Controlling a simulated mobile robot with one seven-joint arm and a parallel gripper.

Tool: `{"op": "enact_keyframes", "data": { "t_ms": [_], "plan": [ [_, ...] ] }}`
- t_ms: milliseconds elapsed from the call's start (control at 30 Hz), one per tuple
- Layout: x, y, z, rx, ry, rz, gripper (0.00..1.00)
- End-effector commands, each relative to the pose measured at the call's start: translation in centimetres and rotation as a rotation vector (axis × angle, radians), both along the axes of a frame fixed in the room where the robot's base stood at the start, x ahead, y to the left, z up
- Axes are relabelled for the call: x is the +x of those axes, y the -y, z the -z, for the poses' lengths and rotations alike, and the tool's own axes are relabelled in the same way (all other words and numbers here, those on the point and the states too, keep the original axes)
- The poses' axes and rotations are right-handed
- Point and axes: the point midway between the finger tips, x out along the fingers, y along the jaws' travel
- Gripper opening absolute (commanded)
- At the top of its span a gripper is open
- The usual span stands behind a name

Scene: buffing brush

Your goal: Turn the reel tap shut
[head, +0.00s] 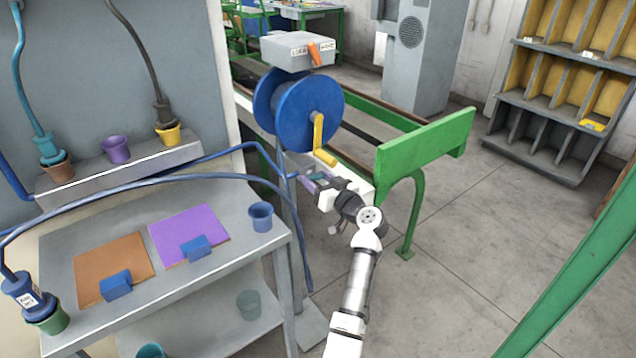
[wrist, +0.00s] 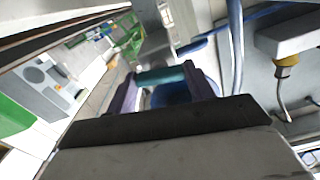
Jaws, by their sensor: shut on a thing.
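The hose reel (head: 308,115) is a blue drum on a grey post, with a yellow crank (head: 319,135) on its near side. My gripper (head: 313,181) is below the reel, beside the post. It is shut on a small teal bar (head: 317,175), which looks like the handle of the reel tap. In the wrist view, the teal bar (wrist: 160,76) lies across between the two purple fingertips of my gripper (wrist: 161,84). The tap's body is mostly hidden, and I cannot tell how far it is turned.
A grey box (head: 298,52) with an orange lever (head: 314,53) sits above the reel. A green-ended bench (head: 425,140) stands right of my gripper. A grey table (head: 225,235) with coloured mats and cups is at left.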

Motion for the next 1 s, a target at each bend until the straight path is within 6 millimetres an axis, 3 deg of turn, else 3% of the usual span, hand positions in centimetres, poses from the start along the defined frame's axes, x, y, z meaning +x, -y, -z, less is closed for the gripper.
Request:
{"op": "enact_keyframes", "data": {
  "t_ms": [1000],
  "plan": [
    [-0.02, 0.04, -0.12, 0.774, -0.563, 0.001, 0.30]
  ]
}}
